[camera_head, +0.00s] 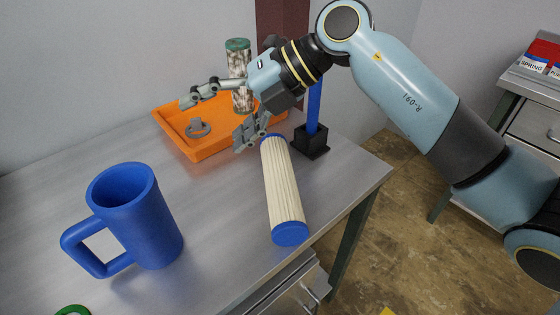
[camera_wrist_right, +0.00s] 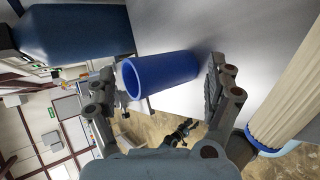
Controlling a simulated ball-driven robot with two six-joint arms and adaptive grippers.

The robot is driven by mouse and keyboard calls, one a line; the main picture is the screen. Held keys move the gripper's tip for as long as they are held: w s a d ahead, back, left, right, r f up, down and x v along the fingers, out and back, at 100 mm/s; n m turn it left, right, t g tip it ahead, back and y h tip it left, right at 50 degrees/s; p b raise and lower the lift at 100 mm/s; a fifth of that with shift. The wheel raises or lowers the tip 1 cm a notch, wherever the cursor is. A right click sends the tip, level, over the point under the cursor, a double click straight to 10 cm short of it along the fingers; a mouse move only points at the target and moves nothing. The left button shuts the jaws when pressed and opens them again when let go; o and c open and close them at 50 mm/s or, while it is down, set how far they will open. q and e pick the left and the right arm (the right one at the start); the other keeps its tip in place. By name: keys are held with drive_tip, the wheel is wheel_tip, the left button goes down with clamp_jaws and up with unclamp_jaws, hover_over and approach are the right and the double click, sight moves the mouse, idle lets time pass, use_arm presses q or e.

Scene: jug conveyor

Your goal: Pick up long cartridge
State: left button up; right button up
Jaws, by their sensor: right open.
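The long cartridge (camera_head: 282,185), a cream pleated cylinder with blue end caps, lies on the grey table near its right side. Its far end is close to the lower finger of my right gripper (camera_head: 222,115). In the right wrist view the cartridge (camera_wrist_right: 287,105) is at the right edge, outside the fingers. My right gripper is open and empty, its fingers spread wide; they also show in the wrist view (camera_wrist_right: 160,85). In the head view it is above the table by the orange tray. My left gripper is not in view.
A blue mug (camera_head: 150,225) stands at the front left. A blue post in a black base (camera_head: 311,141) stands right of the cartridge, near the table edge.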

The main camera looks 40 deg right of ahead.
sight(284, 170)
drive_tip(key=s+d+f+g+h, duration=0.1)
drive_tip(key=d+f+h, duration=0.1)
drive_tip(key=d, duration=0.1)
drive_tip(key=s+d+f+g+h, duration=0.1)
drive_tip(key=d+f+g+h, duration=0.1)
drive_tip(key=d, duration=0.2)
drive_tip(key=s+d+f+m+g+h, duration=0.1)
drive_tip(key=d+f+h, duration=0.1)
drive_tip(key=d, duration=0.2)
drive_tip(key=shift+s+f+g, duration=0.2)
drive_tip(key=shift+s+g, duration=0.1)
drive_tip(key=shift+g, duration=0.1)
drive_tip(key=x, duration=0.4)
drive_tip(key=shift+s+f, duration=0.15)
drive_tip(key=shift+f, duration=0.3)
drive_tip(key=x, duration=0.4)
drive_tip(key=p+x, duration=0.1)
drive_tip(key=x, duration=0.1)
drive_tip(key=shift+s+d, duration=0.15)
drive_tip(key=shift+d, duration=0.3)
drive_tip(key=c, duration=1.4)
